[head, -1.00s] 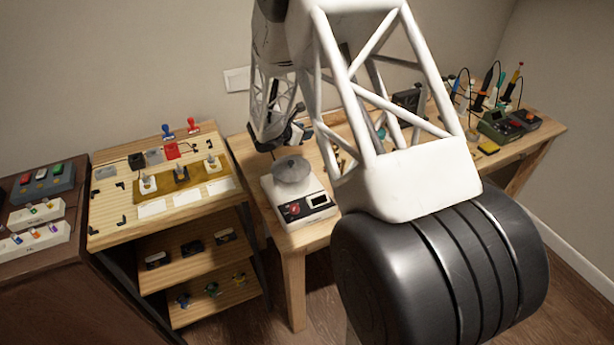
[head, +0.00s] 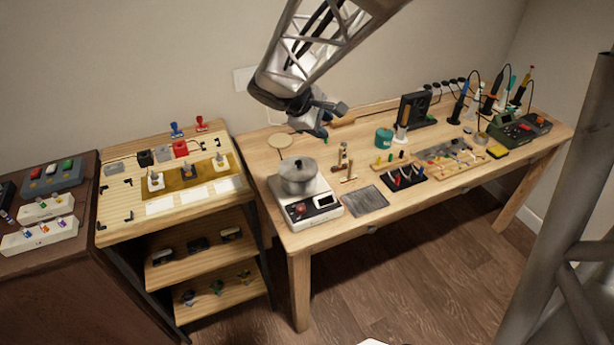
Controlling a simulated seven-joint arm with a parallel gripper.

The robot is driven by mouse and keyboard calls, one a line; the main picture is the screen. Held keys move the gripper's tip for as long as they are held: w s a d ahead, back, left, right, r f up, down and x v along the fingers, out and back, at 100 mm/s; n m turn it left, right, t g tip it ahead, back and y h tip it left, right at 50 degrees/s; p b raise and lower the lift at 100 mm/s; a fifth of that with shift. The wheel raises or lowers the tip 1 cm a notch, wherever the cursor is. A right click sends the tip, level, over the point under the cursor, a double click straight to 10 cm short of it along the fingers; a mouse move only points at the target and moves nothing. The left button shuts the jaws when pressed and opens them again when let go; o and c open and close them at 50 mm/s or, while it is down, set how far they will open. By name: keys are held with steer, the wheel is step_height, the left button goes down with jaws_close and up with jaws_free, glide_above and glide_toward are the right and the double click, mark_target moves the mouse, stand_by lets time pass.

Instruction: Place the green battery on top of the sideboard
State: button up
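The dark brown sideboard (head: 75,290) stands at the far left in the head view. I cannot pick out the green battery for certain. A small green piece (head: 67,165) shows on the grey box on the sideboard, but I cannot tell what it is. My gripper (head: 325,134) is above the back left part of the long workbench, small and seen from afar. I cannot tell whether that is a held thing, or whether the fingers are open.
The grey box (head: 52,180) and white holders (head: 40,236) take up much of the sideboard top. A shelved stand (head: 120,230) is beside it. A metal pot (head: 298,175) sits on a scale on the long workbench (head: 265,165). Tools crowd the bench's right end.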

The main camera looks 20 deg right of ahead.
steer(key=s+a+r+m+y, duration=0.2)
steer(key=s+a+m, duration=0.1)
steer(key=s, duration=0.5)
steer(key=s+a+r+m+t+y, duration=0.1)
steer(key=s+a+m+y, duration=0.1)
steer(key=s+a, duration=0.3)
steer(key=s+a+r+m+y, duration=0.2)
steer(key=s+a, duration=0.3)
steer(key=s, duration=0.5)
steer(key=shift+s+r+m+t+y, duration=0.35)
steer(key=shift+m+t+y, duration=0.05)
steer(key=shift+m+y, duration=0.4)
steer(key=shift+o, duration=0.4)
